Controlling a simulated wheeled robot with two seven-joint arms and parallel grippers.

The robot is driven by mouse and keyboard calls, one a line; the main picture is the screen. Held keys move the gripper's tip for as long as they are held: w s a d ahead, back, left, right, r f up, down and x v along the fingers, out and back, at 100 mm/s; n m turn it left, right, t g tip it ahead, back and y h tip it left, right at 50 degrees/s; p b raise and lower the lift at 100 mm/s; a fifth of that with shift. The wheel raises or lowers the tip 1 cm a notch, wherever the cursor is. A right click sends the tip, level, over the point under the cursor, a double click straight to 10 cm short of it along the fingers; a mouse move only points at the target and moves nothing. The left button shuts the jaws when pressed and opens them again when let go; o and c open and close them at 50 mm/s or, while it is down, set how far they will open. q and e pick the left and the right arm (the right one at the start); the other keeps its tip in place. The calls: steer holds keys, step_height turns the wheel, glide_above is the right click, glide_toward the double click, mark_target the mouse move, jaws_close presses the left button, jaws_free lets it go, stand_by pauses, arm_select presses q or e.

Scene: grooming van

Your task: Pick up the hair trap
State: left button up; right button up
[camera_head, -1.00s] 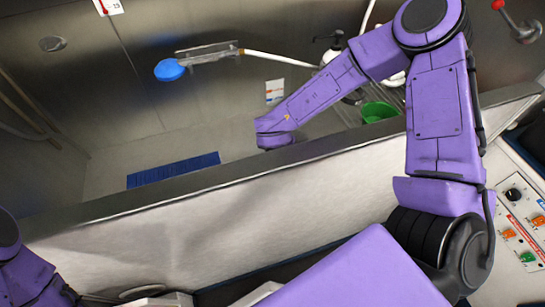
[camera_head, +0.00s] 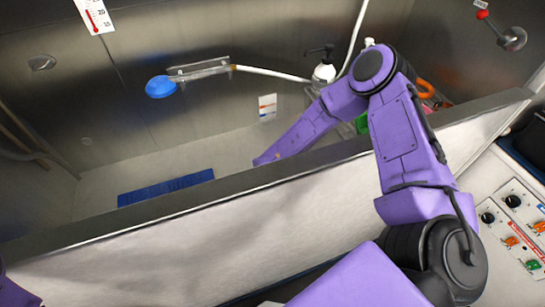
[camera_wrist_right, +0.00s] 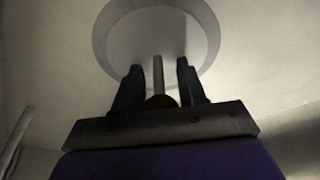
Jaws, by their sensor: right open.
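My right arm reaches over the tub's front wall in the head view, and the wall hides its gripper there. In the right wrist view my right gripper (camera_wrist_right: 158,88) is open, pointing at the tub floor. A round grey ring (camera_wrist_right: 100,42) with a lighter centre lies on the floor ahead of the fingertips. A thin grey upright post (camera_wrist_right: 158,72) and a small brown rounded knob (camera_wrist_right: 160,101) show between the fingers. They look like part of the hair trap, but the dim light leaves this unsure. I cannot tell whether the fingers touch them. My left gripper is out of view.
The tub's front wall (camera_head: 180,245) runs across below my right forearm. A blue mat (camera_head: 165,189) lies on the tub floor. A blue shower head (camera_head: 160,87) with a white hose, a pump bottle (camera_head: 324,72) and a green item (camera_head: 361,123) are behind. A control panel (camera_head: 515,228) is at right.

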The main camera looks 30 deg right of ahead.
jaws_close()
steer(key=shift+r, duration=0.1)
